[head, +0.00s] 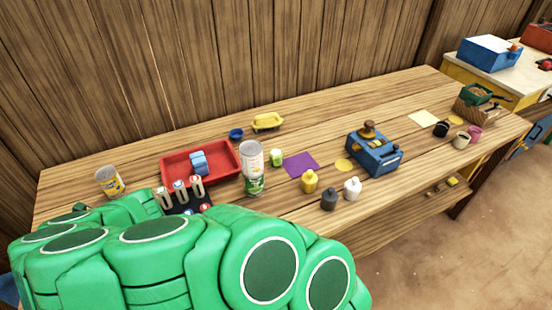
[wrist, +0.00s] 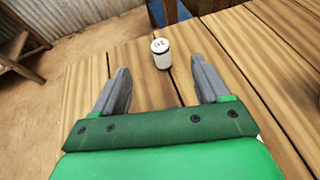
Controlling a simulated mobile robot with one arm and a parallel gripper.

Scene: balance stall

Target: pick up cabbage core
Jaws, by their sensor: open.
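No thing in view is clearly a cabbage core. A small pale green piece (head: 277,157) stands on the table beside the tall cans in the head view, but it is too small to name surely. My gripper (wrist: 155,88) is open and empty over the wooden table in the wrist view. A white cylinder with dark marks on its top (wrist: 161,53) stands upright just beyond the fingertips, apart from them. In the head view my green arm covers the lower left, and my fingers do not show.
The wooden table (head: 325,135) also bears a red tray (head: 222,147) with a blue item, stacked cans (head: 252,160), a yellow bottle (head: 310,181), a dark bottle (head: 329,199), a white bottle (head: 352,188) and a blue box-like device (head: 375,155). Bare wood shows between them.

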